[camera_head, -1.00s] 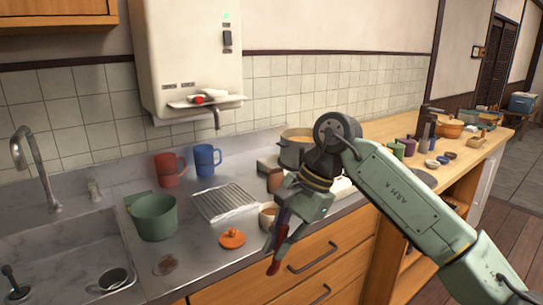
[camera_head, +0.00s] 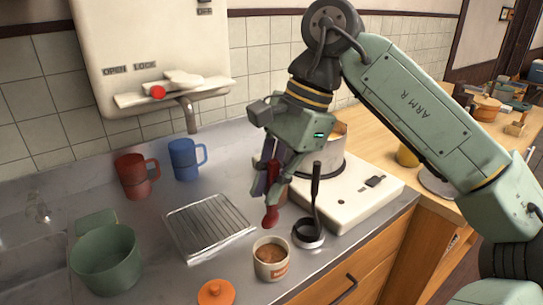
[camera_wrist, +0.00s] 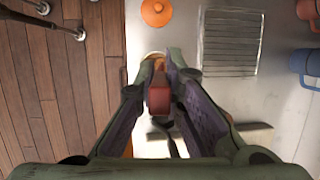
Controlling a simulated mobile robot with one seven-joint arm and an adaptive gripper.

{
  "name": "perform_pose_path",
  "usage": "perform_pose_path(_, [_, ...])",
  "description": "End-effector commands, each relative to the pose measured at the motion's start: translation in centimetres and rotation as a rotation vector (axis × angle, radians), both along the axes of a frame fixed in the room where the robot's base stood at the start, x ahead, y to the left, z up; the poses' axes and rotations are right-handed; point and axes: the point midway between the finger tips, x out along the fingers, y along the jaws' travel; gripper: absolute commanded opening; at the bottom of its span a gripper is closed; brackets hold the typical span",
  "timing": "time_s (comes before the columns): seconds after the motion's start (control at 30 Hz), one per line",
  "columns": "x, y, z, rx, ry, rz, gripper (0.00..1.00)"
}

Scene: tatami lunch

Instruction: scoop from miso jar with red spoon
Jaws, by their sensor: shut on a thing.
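My gripper (camera_head: 270,188) points down over the counter and is shut on the red spoon (camera_head: 270,216). The spoon hangs with its bowl end down, and it shows between the fingers in the wrist view (camera_wrist: 159,99). The miso jar (camera_head: 272,270) is a small cream pot with an orange label, open, with brown paste inside. It stands upright just below the spoon in the head view. The spoon looks outside the jar, above and behind its rim. In the wrist view the fingers and spoon hide most of the jar. The orange lid (camera_head: 216,292) lies on the counter beside it.
A dark ladle rests in a round metal holder (camera_head: 308,236) right of the jar. A white stove (camera_head: 365,195) with a pot (camera_head: 328,160) stands behind. A wire rack (camera_head: 208,228), green pot (camera_head: 106,262), red mug (camera_head: 136,176) and blue mug (camera_head: 184,160) are left.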

Motion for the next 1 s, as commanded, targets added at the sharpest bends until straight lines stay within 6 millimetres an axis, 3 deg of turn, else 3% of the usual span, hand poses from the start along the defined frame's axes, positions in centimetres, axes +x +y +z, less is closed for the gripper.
perform_pose_path(0.37, [0.0, 0.0, -0.9, -0.004, 0.002, 0.0, 0.0])
perform_pose_path(1.0, [0.0, 0.0, -6.4, -0.002, 0.002, 0.002, 0.0])
